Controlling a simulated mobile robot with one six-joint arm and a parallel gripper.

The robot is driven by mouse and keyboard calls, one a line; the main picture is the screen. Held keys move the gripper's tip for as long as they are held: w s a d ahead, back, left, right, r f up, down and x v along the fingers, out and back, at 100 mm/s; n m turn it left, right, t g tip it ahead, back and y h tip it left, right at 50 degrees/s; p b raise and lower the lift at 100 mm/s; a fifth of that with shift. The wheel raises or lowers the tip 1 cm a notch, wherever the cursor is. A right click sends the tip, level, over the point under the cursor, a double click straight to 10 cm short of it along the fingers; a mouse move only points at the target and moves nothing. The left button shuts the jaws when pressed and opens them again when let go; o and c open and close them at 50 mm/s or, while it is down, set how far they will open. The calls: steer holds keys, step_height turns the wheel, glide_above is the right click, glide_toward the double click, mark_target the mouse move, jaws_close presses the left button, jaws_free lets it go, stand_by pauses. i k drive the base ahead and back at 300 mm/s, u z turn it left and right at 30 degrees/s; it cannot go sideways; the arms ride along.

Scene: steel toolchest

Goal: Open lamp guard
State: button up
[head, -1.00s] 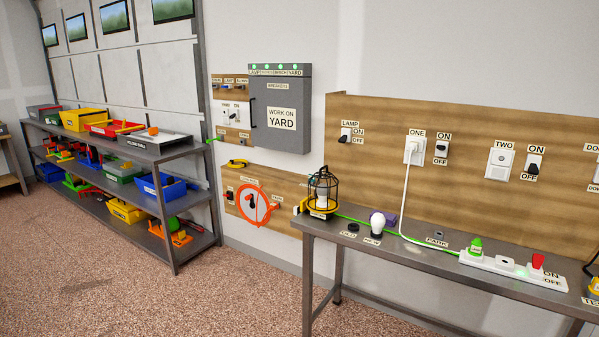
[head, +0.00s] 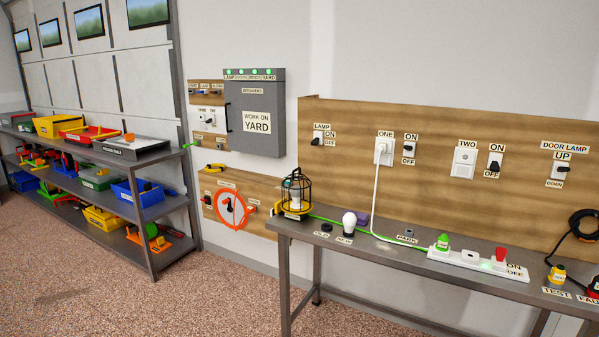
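The lamp guard (head: 297,188) is a black wire cage on a yellow base at the left end of the steel bench (head: 283,228). It stands upright around a pale bulb, and it looks closed, though its latch is too small to make out. A green cord (head: 340,221) runs from the lamp along the bench to the right. A loose white bulb (head: 349,221) stands on the bench to the right of the lamp, at a label. My gripper is not in view.
A white power strip (head: 470,262) with green and red plugs lies on the bench. A wooden panel with switches (head: 430,125) stands behind. A grey breaker box (head: 254,120) hangs on the wall. Shelves with bins (head: 170,240) stand left. The floor in front is clear.

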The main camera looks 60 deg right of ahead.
mark_target(293, 177)
steer(key=z, duration=0.5)
steer(key=i, duration=1.15)
steer(key=u, duration=0.2)
steer(key=k, duration=0.9)
steer(key=z, duration=0.2)
steer(key=i, duration=0.5)
steer(key=u, duration=0.05)
